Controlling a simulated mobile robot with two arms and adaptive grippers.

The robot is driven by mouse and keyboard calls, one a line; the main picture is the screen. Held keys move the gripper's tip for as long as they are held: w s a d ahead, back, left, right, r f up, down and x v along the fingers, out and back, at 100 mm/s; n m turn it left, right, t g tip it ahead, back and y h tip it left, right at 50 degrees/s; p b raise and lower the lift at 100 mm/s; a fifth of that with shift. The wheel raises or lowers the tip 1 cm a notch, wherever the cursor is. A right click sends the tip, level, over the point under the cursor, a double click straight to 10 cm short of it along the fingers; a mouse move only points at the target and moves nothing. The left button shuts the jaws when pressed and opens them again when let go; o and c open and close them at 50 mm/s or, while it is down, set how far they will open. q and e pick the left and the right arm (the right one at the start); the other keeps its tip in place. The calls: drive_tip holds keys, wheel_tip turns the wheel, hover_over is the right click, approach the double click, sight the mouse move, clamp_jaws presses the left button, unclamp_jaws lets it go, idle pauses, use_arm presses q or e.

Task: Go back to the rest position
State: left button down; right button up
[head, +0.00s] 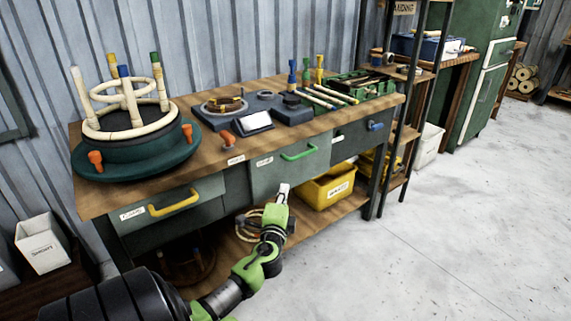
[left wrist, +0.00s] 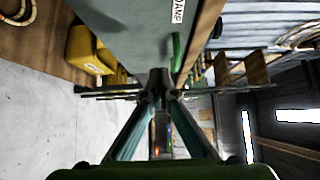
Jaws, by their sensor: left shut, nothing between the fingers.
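My left arm comes in from the lower left in the head view. Its left gripper (head: 283,192) is shut and empty, in front of the workbench drawers and below the green drawer handle (head: 299,152). In the left wrist view the fingertips of the left gripper (left wrist: 158,78) meet with nothing between them. The grey drawer front (left wrist: 140,30) fills the upper middle of that view. My right gripper is in neither view.
The wooden workbench (head: 218,148) carries a green round jig (head: 135,150) with rattan rings and pegs. A yellow bin (head: 328,188) stands on its lower shelf. A shelf rack (head: 405,130) stands at its right end. The concrete floor (head: 450,220) at right is clear.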

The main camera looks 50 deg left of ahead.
use_arm(q)
drive_tip(key=shift+v, duration=0.8)
drive_tip(key=shift+f, duration=0.1)
